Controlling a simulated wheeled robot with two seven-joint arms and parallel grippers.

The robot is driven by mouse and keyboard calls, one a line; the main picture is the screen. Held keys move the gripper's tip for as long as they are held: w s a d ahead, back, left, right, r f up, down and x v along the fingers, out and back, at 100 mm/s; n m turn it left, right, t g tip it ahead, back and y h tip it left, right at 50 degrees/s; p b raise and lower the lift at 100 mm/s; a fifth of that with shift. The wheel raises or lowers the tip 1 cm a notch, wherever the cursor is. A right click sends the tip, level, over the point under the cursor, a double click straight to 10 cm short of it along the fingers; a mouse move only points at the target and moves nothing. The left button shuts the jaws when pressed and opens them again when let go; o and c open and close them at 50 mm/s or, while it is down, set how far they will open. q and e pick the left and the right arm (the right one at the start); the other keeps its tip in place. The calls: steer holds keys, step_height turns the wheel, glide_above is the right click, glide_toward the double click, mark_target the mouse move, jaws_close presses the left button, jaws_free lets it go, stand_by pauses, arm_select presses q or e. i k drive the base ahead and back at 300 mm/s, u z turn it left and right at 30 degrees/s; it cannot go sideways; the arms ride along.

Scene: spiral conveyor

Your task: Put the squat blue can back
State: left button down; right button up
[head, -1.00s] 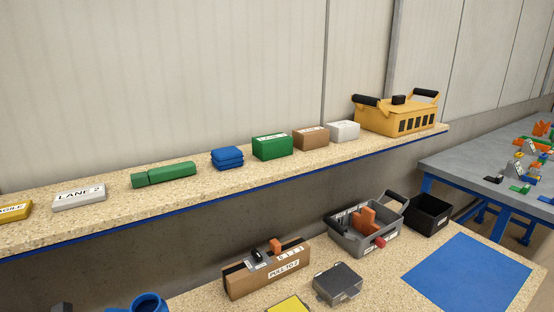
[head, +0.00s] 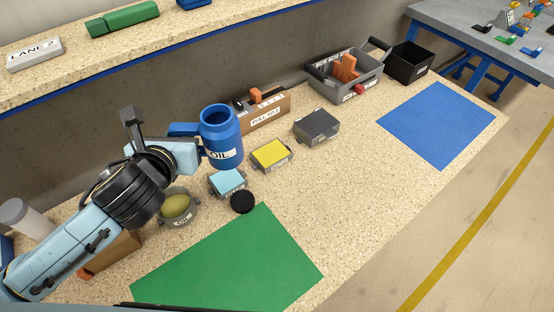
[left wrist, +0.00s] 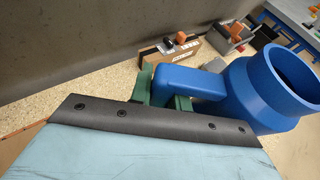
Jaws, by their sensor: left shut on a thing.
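The squat blue can (head: 222,150) has a wide open mouth, a side handle and an OIL label. It is upright near the back of the bench, left of and partly in front of the cardboard box. My left gripper (head: 190,140) comes from the left and is shut on the can's handle. In the left wrist view the green fingers (left wrist: 163,88) sit around the blue handle, and the can (left wrist: 262,90) fills the right side. I cannot tell whether its base touches the bench. My right gripper is out of view.
A cardboard box (head: 266,117), a yellow-topped block (head: 271,153), a light blue block (head: 228,182), a black disc (head: 242,202) and an olive-topped pot (head: 177,207) surround the can. Green (head: 230,265) and blue mats (head: 440,125) lie clear. A shelf (head: 90,60) runs above.

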mark_target(242, 202)
steer(key=u, duration=1.35)
steer(key=k, duration=1.55)
steer(key=z, duration=0.6)
steer(key=i, duration=1)
steer(key=u, duration=0.05)
